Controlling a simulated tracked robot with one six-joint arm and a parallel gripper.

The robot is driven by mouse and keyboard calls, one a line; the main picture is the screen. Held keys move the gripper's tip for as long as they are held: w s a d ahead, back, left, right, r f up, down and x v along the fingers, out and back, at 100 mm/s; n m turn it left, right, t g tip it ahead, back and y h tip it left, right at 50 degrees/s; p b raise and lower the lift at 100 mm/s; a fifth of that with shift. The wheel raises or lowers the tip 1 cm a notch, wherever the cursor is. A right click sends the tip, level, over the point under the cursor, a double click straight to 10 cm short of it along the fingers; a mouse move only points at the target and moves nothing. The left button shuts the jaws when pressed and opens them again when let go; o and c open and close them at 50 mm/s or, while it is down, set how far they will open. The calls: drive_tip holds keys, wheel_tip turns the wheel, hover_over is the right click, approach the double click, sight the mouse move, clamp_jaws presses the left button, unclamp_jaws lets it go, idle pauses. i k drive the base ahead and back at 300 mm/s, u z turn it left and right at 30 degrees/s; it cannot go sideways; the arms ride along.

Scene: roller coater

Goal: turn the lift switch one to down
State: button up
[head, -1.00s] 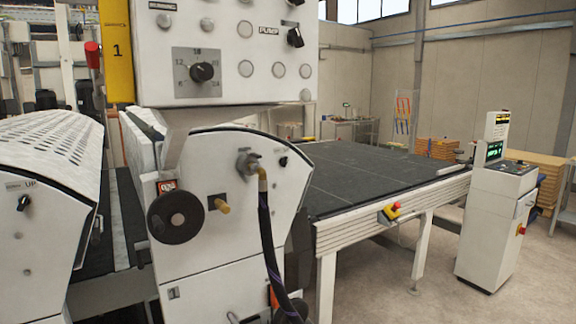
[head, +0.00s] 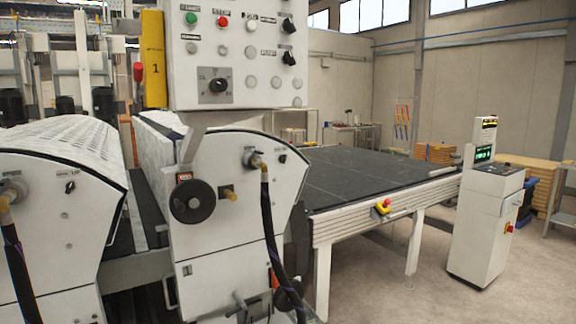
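A small black switch (head: 70,187) with a label beside it sits on the white side face of the left roller unit (head: 85,225). The label seems to read "UP", but it is small here. A similar small dark knob (head: 282,158) is on the side of the right roller unit (head: 215,215). I cannot tell for sure which is lift switch one. The way each switch points is too small to read. My gripper is not in view.
A control panel (head: 243,55) with buttons and black knobs hangs above the right unit, beside a yellow post (head: 153,60) marked 1. A handwheel (head: 193,202) and hoses (head: 270,225) stick out in front. A conveyor (head: 370,175) and console (head: 485,205) stand right. Floor at lower right is open.

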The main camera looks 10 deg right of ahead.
sight(283, 158)
drive_tip(key=z, duration=0.25)
drive_tip(key=i, duration=1.2)
drive_tip(key=u, duration=0.3)
